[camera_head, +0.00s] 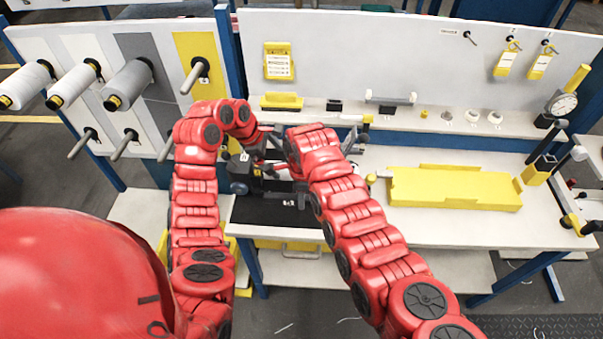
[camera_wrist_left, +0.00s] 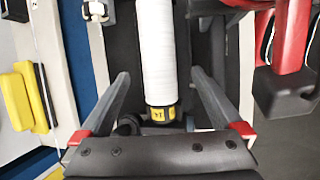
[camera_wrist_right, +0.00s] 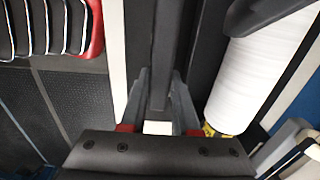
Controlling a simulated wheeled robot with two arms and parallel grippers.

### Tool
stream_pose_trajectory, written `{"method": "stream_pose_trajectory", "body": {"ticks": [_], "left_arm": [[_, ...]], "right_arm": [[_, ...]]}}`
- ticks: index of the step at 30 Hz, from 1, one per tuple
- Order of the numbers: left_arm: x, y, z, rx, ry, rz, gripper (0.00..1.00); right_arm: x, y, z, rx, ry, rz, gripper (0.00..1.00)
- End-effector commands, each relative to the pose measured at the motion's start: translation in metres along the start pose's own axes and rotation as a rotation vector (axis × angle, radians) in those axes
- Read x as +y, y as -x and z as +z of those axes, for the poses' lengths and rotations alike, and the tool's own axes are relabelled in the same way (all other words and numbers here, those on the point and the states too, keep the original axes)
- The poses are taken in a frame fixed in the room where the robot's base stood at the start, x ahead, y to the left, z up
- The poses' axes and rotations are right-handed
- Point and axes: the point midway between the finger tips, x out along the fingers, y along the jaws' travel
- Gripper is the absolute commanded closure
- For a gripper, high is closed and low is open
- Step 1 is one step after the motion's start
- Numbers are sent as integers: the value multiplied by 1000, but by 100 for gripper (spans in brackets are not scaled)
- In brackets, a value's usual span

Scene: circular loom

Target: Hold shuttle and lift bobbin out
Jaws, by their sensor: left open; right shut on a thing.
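The bobbin is a white wound cylinder (camera_wrist_left: 155,48) with a yellow-and-black end (camera_wrist_left: 161,113), lying in the dark shuttle. My left gripper (camera_wrist_left: 159,76) is open, with one finger on each side of the bobbin; whether they touch it I cannot tell. My right gripper (camera_wrist_right: 159,76) is shut on a dark bar of the shuttle (camera_wrist_right: 169,45), beside the bobbin (camera_wrist_right: 258,75).
A rack with white spools (camera_head: 75,83) and bare pegs stands at the left. A yellow tray (camera_head: 455,188) lies to the right on the white table. A shelf behind holds a yellow block (camera_head: 281,101), small parts and a dial gauge (camera_head: 562,104). The table's front right is clear.

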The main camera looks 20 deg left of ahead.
Motion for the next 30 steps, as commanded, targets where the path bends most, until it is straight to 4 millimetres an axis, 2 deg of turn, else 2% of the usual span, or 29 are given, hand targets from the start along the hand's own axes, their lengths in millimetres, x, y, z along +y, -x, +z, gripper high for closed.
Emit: {"method": "stream_pose_trajectory", "body": {"ticks": [1,6,12,18,25,26,30], "left_arm": [[-2,-10,0,1,1,-5,0],[-2,-37,0,0,-1,-5,0],[-1,-59,0,-1,1,-3,0],[0,-67,-1,1,-1,0,0],[0,-68,-1,1,-1,1,0],[0,-68,-1,1,-1,1,2],[0,-67,-1,1,-1,1,27]], "right_arm": [[2,-4,-2,3,-1,6,100],[2,-4,-2,3,-1,6,100],[2,-4,-2,3,-1,6,100],[2,-4,-2,3,-1,6,100],[2,-4,-2,3,-1,6,100],[2,-4,-2,3,-1,6,100],[2,-4,-2,3,-1,6,100]]}}
